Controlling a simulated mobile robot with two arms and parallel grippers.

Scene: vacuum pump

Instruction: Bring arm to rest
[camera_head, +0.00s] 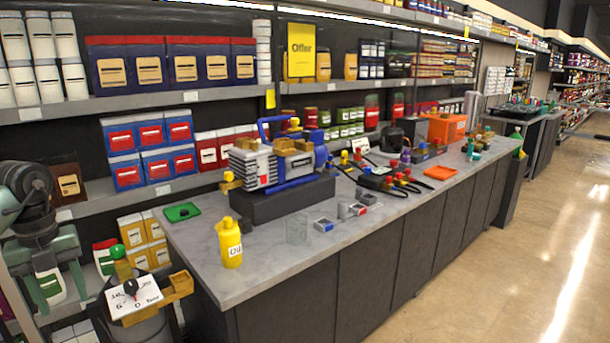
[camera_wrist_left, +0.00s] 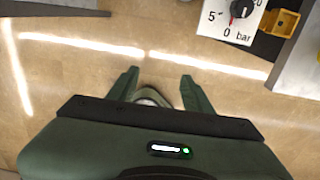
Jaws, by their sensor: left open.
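My left gripper (camera_head: 58,293) hangs at the lower left of the head view, fingers pointing down, beside the front left end of the counter. In the left wrist view the gripper (camera_wrist_left: 158,84) has its two dark green fingers spread apart. Nothing is held between them; bare floor shows there, with a small round grey-white shape low between them that I cannot identify. My right gripper is in neither view.
A dial gauge (camera_head: 134,296) with brass fittings stands close right of my left gripper; it also shows in the left wrist view (camera_wrist_left: 238,20). The counter (camera_head: 275,268) carries a blue pump (camera_head: 292,155), a yellow bottle (camera_head: 229,243) and several fittings. Stocked shelves line the back. The right-hand floor is clear.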

